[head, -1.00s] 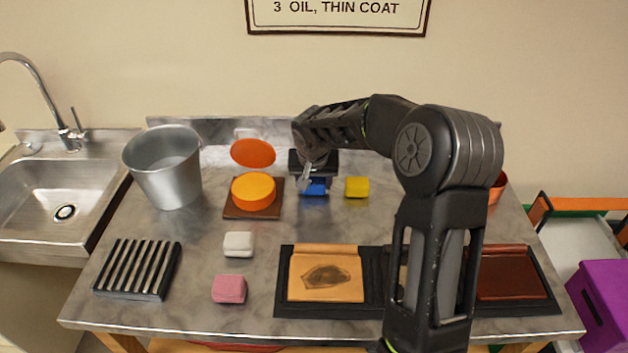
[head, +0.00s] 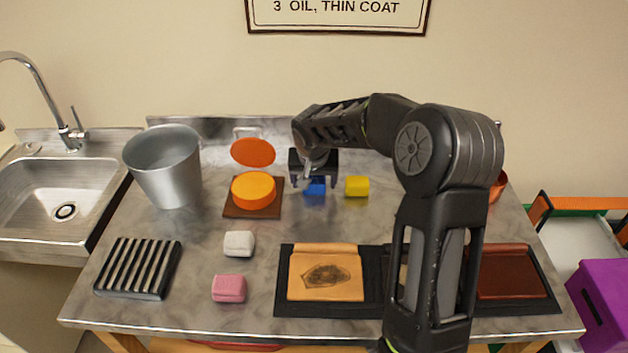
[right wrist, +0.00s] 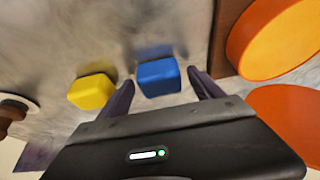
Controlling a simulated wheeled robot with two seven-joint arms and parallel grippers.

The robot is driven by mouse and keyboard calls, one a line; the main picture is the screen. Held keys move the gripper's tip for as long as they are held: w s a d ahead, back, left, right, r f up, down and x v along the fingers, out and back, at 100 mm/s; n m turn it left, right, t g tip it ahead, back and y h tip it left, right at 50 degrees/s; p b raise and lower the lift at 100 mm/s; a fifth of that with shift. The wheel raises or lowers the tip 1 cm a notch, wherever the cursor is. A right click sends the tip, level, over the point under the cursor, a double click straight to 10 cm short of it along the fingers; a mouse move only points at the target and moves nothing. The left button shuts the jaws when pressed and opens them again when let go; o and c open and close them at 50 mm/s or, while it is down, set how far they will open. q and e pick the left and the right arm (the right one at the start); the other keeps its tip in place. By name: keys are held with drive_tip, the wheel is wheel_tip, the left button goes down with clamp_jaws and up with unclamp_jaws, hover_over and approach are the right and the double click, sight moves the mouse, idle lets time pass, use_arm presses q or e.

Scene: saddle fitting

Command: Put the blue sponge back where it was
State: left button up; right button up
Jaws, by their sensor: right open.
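The blue sponge (head: 315,187) sits on the metal table, left of the yellow sponge (head: 357,187) and right of the orange round piece. My right gripper (head: 314,183) is directly behind and above the blue sponge, reaching down to it. In the right wrist view the two fingers (right wrist: 163,80) are spread open, one to each side of the blue sponge (right wrist: 158,77), with gaps showing. The yellow sponge (right wrist: 92,91) is outside the fingers, to the left. A white sponge (head: 239,244) and a pink sponge (head: 229,289) lie nearer the front. My left gripper is not in view.
An orange tin (head: 253,190) with its lid up stands on a brown square, close to the gripper's left. A metal bucket (head: 163,165) and a ribbed black rack (head: 137,268) are on the left. Leather pieces on a black mat (head: 371,294) lie at the front right.

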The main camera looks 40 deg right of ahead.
drive_tip(key=b+v, duration=0.1)
drive_tip(key=v, duration=1.1)
drive_tip(key=shift+c, duration=0.5)
idle(0.7)
